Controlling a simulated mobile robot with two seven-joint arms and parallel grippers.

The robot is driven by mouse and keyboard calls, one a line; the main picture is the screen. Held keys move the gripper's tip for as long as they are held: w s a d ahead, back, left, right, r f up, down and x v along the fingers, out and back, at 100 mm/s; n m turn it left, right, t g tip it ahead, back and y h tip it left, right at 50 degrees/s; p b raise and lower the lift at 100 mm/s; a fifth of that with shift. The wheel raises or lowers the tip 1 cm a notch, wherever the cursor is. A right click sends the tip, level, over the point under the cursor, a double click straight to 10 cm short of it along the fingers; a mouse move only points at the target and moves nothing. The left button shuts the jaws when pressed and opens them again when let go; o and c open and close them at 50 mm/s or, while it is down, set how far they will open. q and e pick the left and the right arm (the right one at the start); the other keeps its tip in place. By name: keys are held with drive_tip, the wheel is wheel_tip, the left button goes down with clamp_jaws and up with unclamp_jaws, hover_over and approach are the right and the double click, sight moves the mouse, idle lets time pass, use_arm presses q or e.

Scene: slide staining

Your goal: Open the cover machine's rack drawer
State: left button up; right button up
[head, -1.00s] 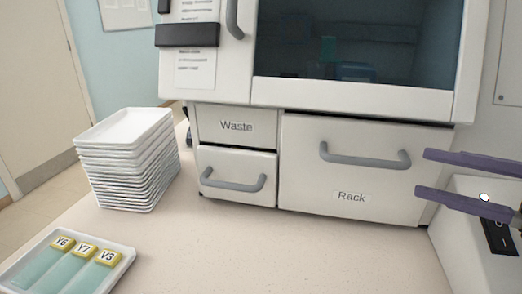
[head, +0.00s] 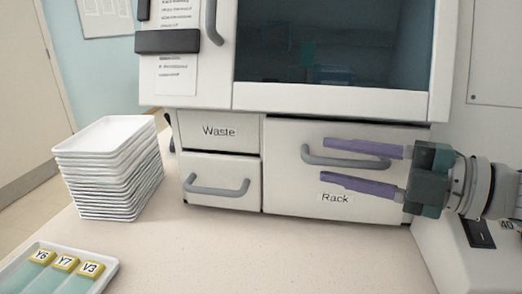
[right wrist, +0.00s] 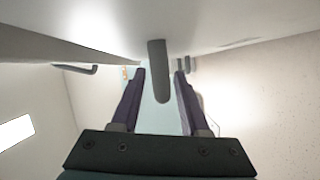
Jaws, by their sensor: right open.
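The cover machine's rack drawer (head: 290,193) is a white front labelled "Rack" at the lower right of the machine, and it looks shut. Its grey bar handle (head: 318,158) runs across the upper part of the front. My right gripper (head: 322,161) is open in front of the drawer, with its purple fingers pointing left, one near the handle's height and one lower. In the right wrist view the handle (right wrist: 158,75) shows between the two open fingers, apart from both. Part of the handle is hidden by the upper finger in the head view. My left gripper is not in view.
The "Waste" drawer (head: 219,171) with its own handle is left of the rack drawer. A stack of white trays (head: 108,172) stands on the counter at left. A tray with slides (head: 98,284) lies at front left. The counter before the rack drawer is clear.

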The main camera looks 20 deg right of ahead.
drive_tip(key=shift+c, duration=0.4)
clamp_jaws()
idle(0.9)
